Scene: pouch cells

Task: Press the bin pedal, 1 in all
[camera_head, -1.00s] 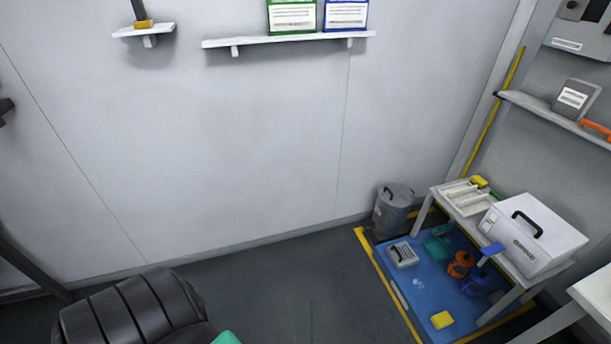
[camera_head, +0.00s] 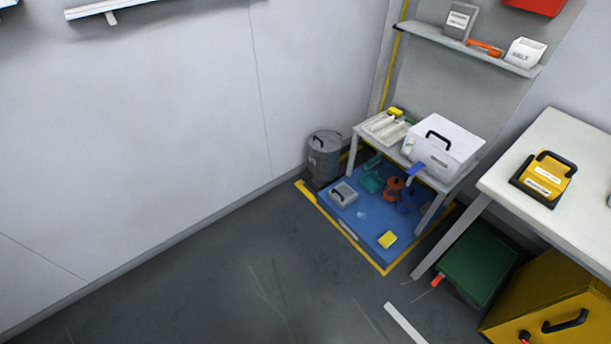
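A grey cylindrical bin (camera_head: 324,157) with a lid and a dark handle stands on the floor in the corner, against the back wall. Its lid looks shut. I cannot make out its pedal at this size. The bin stands beside the blue mat and behind the left end of a small bench. Neither of my grippers shows in the view.
A small bench (camera_head: 365,134) holds a white case (camera_head: 442,146). A white table (camera_head: 506,181), green box (camera_head: 478,262) and yellow cabinet (camera_head: 560,300) stand right. The floor left is clear.

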